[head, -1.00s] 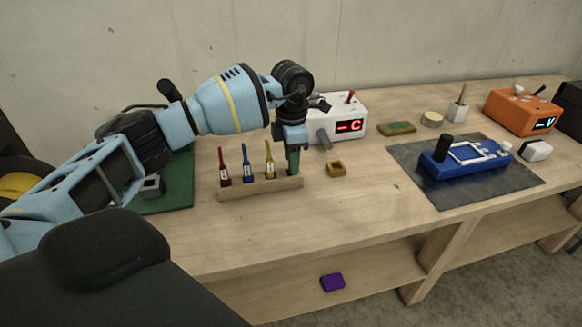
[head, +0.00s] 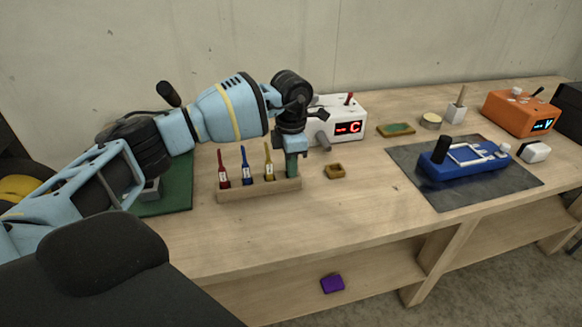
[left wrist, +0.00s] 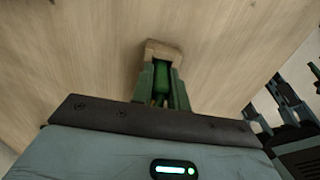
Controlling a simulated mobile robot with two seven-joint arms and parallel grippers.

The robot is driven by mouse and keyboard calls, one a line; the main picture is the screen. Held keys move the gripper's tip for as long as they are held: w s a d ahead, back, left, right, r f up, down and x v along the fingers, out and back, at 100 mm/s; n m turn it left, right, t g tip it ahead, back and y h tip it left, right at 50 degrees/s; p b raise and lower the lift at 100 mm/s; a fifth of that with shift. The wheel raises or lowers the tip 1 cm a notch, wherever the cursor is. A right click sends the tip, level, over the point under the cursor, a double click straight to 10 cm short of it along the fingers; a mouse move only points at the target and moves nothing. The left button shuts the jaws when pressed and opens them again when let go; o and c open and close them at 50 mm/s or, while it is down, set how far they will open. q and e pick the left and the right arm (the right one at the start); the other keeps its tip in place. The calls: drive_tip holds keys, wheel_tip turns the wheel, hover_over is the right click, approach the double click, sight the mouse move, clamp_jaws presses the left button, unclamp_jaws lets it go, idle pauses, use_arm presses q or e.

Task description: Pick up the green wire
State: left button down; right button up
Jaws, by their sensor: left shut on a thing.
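The green wire (left wrist: 161,80) shows in the left wrist view between my left gripper's fingers, in front of the end of the wooden rack (left wrist: 164,47). My left gripper (head: 291,166) is shut on it at the right end of the rack (head: 258,189). In the head view the fingers hide the green wire. I cannot tell whether its lower end still sits in the rack. A red wire (head: 222,172), a blue wire (head: 246,168) and a yellow wire (head: 269,163) stand upright in the rack to the left. My right gripper is out of view.
A white device with a red display (head: 345,125) stands just behind my left gripper. A blue device (head: 465,160) sits on a grey mat (head: 430,193). The tabletop in front of the rack is clear.

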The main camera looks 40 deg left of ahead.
use_arm(q)
drive_tip(key=shift+r, duration=0.1)
drive_tip(key=shift+r, duration=0.6)
wheel_tip(320, 180, up, 2)
drive_tip(key=shift+r, duration=0.1)
drive_tip(key=s+d+r, duration=0.1)
drive_tip(key=s+d, duration=0.8)
drive_tip(key=s, duration=0.4)
drive_tip(key=shift+s+r, duration=0.15)
drive_tip(key=shift+r, duration=0.05)
